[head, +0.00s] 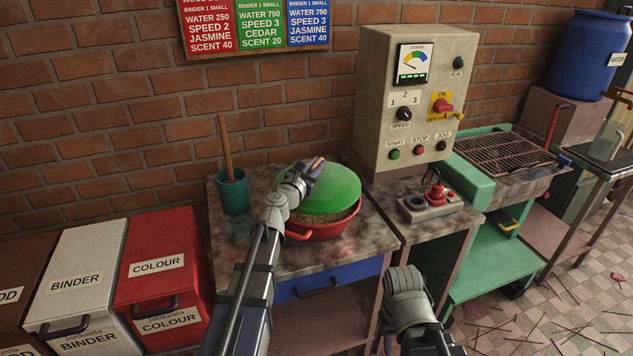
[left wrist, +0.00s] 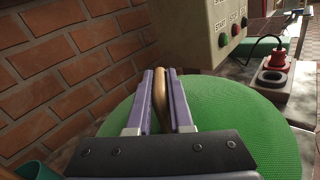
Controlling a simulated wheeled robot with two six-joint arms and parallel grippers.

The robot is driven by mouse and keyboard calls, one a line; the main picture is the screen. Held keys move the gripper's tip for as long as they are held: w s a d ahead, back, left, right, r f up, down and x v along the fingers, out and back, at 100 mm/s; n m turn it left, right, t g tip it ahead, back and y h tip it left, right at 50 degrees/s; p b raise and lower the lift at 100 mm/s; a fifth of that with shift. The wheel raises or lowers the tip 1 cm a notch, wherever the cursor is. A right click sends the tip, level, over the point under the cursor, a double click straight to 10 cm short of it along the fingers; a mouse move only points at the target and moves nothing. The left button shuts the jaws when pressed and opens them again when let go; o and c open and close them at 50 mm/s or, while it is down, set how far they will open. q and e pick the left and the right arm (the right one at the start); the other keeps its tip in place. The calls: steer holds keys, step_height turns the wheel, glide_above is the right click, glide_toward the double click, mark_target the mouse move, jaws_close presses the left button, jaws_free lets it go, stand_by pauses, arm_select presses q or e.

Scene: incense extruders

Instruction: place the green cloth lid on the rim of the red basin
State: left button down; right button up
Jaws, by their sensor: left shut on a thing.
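The green cloth lid (head: 333,187) is round and sits over the red basin (head: 325,232) on the worktable. It looks tilted, with a gap at the front where the basin's contents show. My left gripper (head: 314,166) is over the lid, shut on its tan handle (left wrist: 160,95). In the left wrist view the lid (left wrist: 225,125) spreads out below the fingers. Whether the lid's far edge touches the rim is hidden. My right gripper (head: 405,285) is low in front of the tables, apart from the lid; its fingers cannot be made out.
A teal cup (head: 233,194) with a wooden stick stands left of the basin. The control box (head: 412,100) stands behind to the right. Labelled bins (head: 160,262) stand at the left.

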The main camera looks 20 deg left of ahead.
mark_target(297, 207)
arm_select(q)
steer(key=shift+f+b, duration=1.75)
steer(key=shift+f, duration=0.05)
steer(key=shift+f, duration=0.15)
steer(key=c, duration=0.8)
jaws_free()
steer(key=shift+r, duration=0.3)
steer(key=s, duration=0.4)
steer(key=s+a, duration=0.1)
steer(key=s, duration=0.3)
steer(key=s+a, duration=0.1)
steer(key=s, duration=0.2)
steer(key=shift+s+a+f, duration=0.15)
steer(key=shift+s, duration=0.25)
